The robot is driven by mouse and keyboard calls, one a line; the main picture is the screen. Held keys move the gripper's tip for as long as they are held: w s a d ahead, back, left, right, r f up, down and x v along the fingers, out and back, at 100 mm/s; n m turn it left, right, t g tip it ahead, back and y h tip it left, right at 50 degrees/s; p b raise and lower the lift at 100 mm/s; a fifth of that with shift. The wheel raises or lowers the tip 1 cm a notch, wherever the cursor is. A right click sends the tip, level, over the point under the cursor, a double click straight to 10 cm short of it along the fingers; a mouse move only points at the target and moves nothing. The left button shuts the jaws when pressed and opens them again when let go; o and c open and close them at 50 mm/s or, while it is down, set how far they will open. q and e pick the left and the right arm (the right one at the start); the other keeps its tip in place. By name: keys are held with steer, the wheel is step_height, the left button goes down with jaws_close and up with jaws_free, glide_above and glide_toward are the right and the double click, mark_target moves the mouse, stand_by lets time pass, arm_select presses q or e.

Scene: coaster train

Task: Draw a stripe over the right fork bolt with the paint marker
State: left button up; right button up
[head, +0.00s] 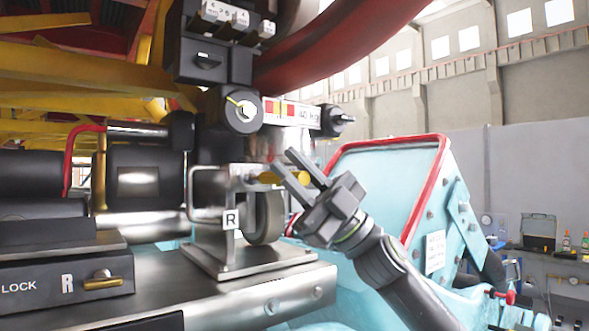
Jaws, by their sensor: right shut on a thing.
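My right gripper (286,162) reaches in from the lower right and is shut on a short yellow cylinder, which looks like the paint marker (292,178). The marker lies roughly level, its left end close to the metal fork bracket (231,219) marked R. The bracket stands on a steel plate and carries a dark wheel (263,215). I cannot make out the right fork bolt clearly at the marker's end, nor whether the marker touches anything. Above, a black round part (243,110) bears a pale yellow line across its face. My left gripper is out of view.
A black LOCK R box (66,270) with a brass handle sits at lower left. A labelled bar (292,112) and a red curved tube (345,50) hang above. A turquoise red-edged car body (385,190) stands close behind my right arm.

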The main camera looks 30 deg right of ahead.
steer(key=shift+w, duration=0.25)
stand_by(0.3)
steer(key=shift+a+p, duration=0.4)
steer(key=shift+p, duration=0.5)
steer(key=shift+s+f+b, duration=0.2)
steer(key=shift+s+b, duration=0.4)
steer(key=shift+b, duration=0.3)
steer(key=s+b, duration=0.4)
steer(key=shift+d+r, duration=0.2)
steer(key=shift+w, duration=0.1)
